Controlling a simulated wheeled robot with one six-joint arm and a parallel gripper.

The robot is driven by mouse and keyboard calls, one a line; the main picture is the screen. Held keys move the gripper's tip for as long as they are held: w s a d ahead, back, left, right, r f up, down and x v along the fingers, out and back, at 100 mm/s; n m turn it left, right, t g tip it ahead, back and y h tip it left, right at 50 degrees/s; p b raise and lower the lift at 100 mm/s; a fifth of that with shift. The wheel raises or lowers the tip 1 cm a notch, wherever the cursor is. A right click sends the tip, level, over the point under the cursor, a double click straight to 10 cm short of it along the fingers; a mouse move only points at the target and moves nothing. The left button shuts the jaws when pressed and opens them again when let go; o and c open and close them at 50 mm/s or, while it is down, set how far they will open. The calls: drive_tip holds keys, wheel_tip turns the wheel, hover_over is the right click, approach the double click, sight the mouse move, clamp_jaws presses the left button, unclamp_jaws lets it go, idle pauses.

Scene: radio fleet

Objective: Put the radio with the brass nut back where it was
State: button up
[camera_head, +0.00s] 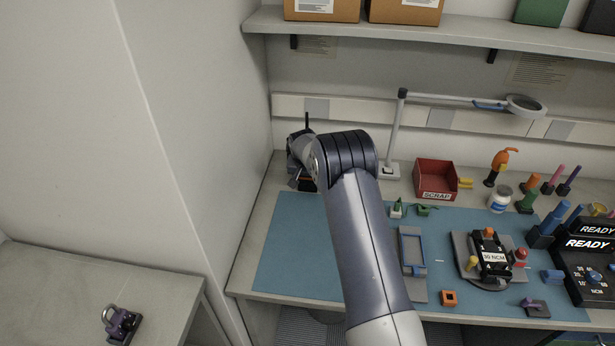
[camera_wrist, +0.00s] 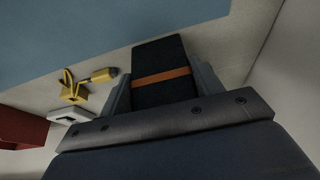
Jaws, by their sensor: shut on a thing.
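My gripper (camera_wrist: 162,88) is shut on a black radio (camera_wrist: 155,55) with an orange band across it, one finger on each side. In the head view my arm reaches to the back left corner of the bench, where the dark radio (camera_head: 310,186) shows partly behind my wrist, with a thin antenna above. The brass nut does not show in either view. I cannot tell whether the radio touches the bench.
The blue mat (camera_head: 290,240) has a clear left part. Walls close off the back left corner. A yellow tool (camera_wrist: 73,92) lies near the radio.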

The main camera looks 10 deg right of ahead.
drive_tip(key=o, duration=1.2)
drive_tip(key=shift+c, duration=0.2)
drive_tip(key=b+v, duration=0.2)
drive_tip(key=v, duration=1)
